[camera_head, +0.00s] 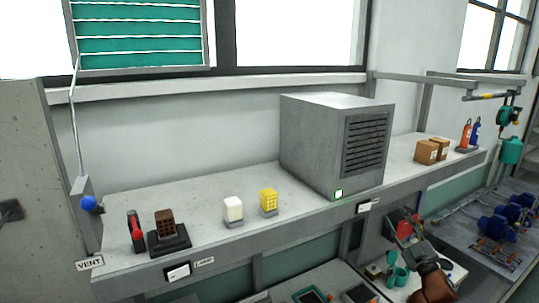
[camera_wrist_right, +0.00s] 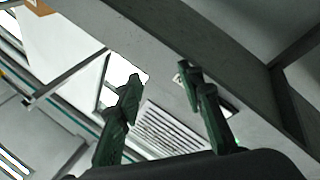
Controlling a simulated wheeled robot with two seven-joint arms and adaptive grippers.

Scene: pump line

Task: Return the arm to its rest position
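My right gripper (camera_head: 397,269) is low at the right of the head view, in front of the long grey shelf (camera_head: 240,236) and below its top. Its green fingers also show in the right wrist view (camera_wrist_right: 165,108), spread wide apart with nothing held between them. My right arm's brown and dark wrist part comes in from the bottom edge. My left gripper is not in the head view.
A grey louvred cabinet (camera_head: 310,150) stands on the shelf. A white block (camera_head: 233,209), a yellow block (camera_head: 268,201) and a brown block (camera_head: 165,222) stand left of it. Cartons (camera_head: 427,152) stand right. Blue pumps (camera_head: 495,228) are on the far-right bench.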

